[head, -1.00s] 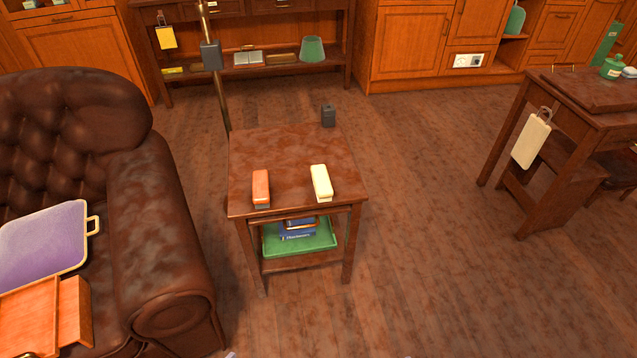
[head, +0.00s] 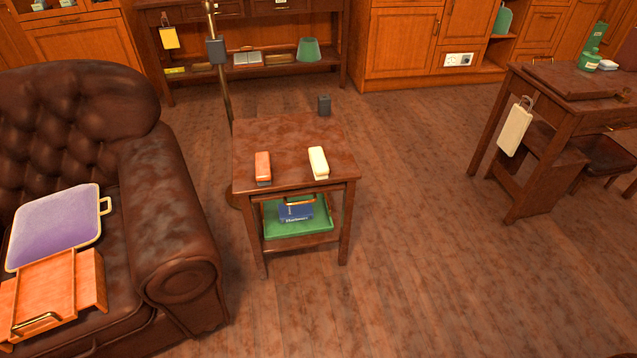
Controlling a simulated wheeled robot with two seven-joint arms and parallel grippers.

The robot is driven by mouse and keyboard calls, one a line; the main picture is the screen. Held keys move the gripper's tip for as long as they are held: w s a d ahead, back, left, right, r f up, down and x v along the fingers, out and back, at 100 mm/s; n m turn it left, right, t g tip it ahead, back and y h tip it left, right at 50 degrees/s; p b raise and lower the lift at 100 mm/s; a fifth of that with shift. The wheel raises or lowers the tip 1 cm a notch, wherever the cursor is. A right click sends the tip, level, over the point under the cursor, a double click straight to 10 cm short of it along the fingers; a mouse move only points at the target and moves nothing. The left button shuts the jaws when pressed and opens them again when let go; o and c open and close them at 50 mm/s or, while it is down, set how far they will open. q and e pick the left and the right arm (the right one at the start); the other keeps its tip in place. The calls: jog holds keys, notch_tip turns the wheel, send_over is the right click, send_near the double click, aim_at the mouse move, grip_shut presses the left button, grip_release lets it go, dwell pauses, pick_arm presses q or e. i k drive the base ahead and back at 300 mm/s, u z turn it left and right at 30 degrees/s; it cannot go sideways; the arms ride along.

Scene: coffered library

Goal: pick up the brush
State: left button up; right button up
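Two small brush-like blocks lie on the top of a small dark wooden side table (head: 300,140). One is an orange block with a dark underside (head: 262,167), near the table's front left. The other is a cream block (head: 318,162) to its right, also near the front edge. The two are apart, with bare tabletop between them. I cannot tell for certain which is the brush. Neither of my grippers shows in the head view.
A green tray (head: 333,226) with a blue box (head: 296,211) is on the lower shelf. A leather armchair (head: 178,215) stands left, a desk (head: 553,95) right. Floor (head: 420,260) in front and right is clear.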

aim_at(318, 162)
jog(key=u, duration=0.1)
jog(key=k, duration=0.65)
jog(key=z, duration=0.9)
jog(key=i, duration=1.05)
jog(key=u, duration=0.55)
jog(key=i, duration=0.85)
jog(key=u, duration=0.95)
